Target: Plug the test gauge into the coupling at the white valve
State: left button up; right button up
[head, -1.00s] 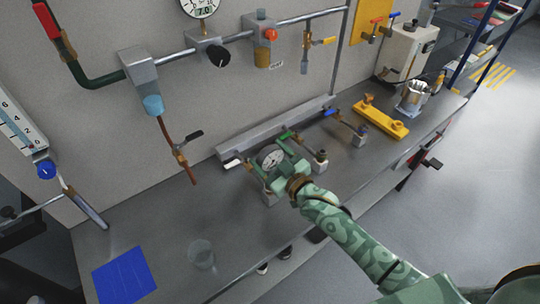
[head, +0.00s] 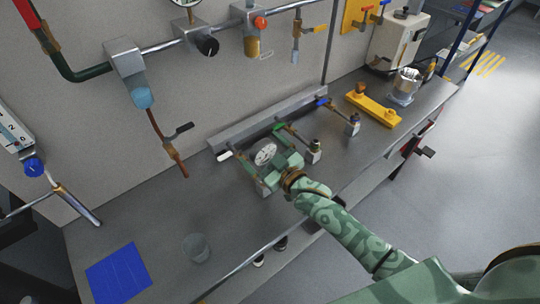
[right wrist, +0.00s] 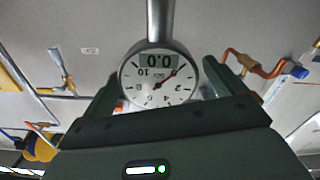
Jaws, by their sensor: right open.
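The test gauge (head: 265,154) has a round white dial and stands at the left end of the valve row, by the white-handled valve (head: 224,156). My right gripper (head: 279,165) is around the gauge, with its jaws open. In the right wrist view the gauge (right wrist: 158,80) shows upside down between my two fingers, reading 0.0, with a metal stem at the top of the picture. The coupling at the white valve is mostly hidden behind my gripper, so I cannot tell whether the gauge is seated. My left gripper is not in view.
To the right are the green valve (head: 278,127) and blue valve (head: 322,102), with couplings on blocks. A yellow bar (head: 373,107) and metal pot (head: 405,84) stand farther right. A clear cup (head: 196,248) and blue mat (head: 119,272) are at front left. Pipes run along the wall.

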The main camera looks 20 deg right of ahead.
jog(key=v, duration=1.6)
jog(key=shift+s, duration=0.1)
jog(key=s+d+f+m+g+h+b, duration=0.1)
jog(key=s+d+f+g+h, duration=0.15)
jog(key=s+f, duration=0.65)
jog(key=s+d+f+m+g+h+b, duration=0.1)
jog(key=s+d+f+g, duration=0.25)
jog(key=f, duration=1.15)
jog(key=s+d+f+g+h+b, duration=0.15)
jog(key=s+f+g, duration=0.3)
jog(key=f, duration=0.75)
jog(key=s+a+f+g+b, duration=0.1)
jog(key=s+f+g+b, duration=0.1)
jog(key=s+f, duration=0.4)
jog(key=s+a+f+m+g+h+b, duration=0.1)
jog(key=s+a+f+g+b, duration=0.1)
jog(key=s+f, duration=0.5)
jog(key=s+g+b, duration=0.1)
jog(key=s, duration=0.4)
jog(key=shift+f+g, duration=0.25)
jog(key=shift+g, duration=0.1)
jog(key=shift+s, duration=0.15)
